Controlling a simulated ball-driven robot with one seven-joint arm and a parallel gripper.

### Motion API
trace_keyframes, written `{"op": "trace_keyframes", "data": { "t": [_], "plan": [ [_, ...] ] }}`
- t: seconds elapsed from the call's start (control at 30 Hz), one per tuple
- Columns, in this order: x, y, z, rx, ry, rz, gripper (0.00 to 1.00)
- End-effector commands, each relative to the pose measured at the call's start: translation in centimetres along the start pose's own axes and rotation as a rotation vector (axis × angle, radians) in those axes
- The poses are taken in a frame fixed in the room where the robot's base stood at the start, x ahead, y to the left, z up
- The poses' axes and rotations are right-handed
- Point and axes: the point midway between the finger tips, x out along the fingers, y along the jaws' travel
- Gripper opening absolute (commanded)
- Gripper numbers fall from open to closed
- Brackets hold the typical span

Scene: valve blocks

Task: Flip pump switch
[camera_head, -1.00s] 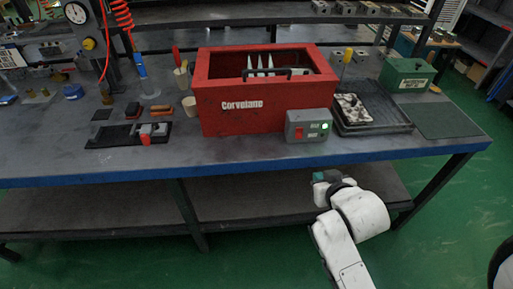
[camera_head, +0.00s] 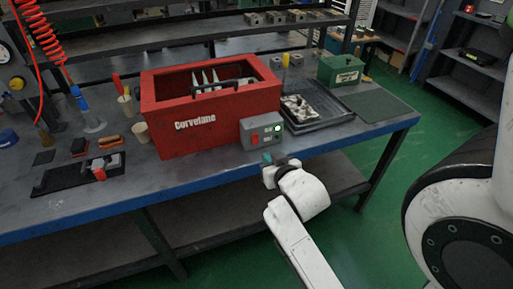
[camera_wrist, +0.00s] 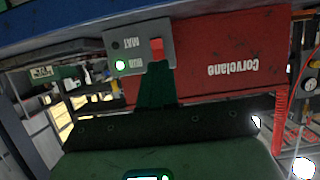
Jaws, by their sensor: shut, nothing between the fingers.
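The grey switch box (camera_head: 262,131) stands on the bench, against the front right of the red Corvelane tank (camera_head: 210,115). It carries a red rocker switch (camera_head: 255,139) and a lit green lamp (camera_head: 278,128). In the wrist view the box (camera_wrist: 133,50) appears upside down; the lit lamp (camera_wrist: 120,65) is beside the word RUN, and the other lamp (camera_wrist: 115,44) is dark. My gripper (camera_head: 267,158) is shut and empty in front of the box near the bench edge. Its dark green fingers (camera_wrist: 157,68) appear just below the red switch in the wrist view; contact cannot be told.
A dark tray (camera_head: 310,110) with a metal valve part lies right of the box, with a green case (camera_head: 340,68) behind. A black holder (camera_head: 75,177) and small parts lie at left. The blue bench edge (camera_head: 190,189) runs below my gripper.

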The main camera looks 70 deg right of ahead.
Motion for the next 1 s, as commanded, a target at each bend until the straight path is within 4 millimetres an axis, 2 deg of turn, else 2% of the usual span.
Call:
{"op": "trace_keyframes", "data": {
  "t": [0.03, 0.3, 0.5, 0.7, 1.0],
  "plan": [
    [1.1, 0.0, -0.2, 0.0, 0.002, 0.002, 0.0],
    [6.4, 0.1, -0.2, 0.0, 0.002, 0.001, 0.0],
    [9.2, 0.0, -0.1, -0.001, 0.0, 0.001, 0.0],
    [10.4, 0.1, 0.0, -0.001, -0.001, 0.001, 0.0],
    [10.5, 0.0, 0.0, -0.001, 0.0, 0.0, 0.0]
  ]
}}
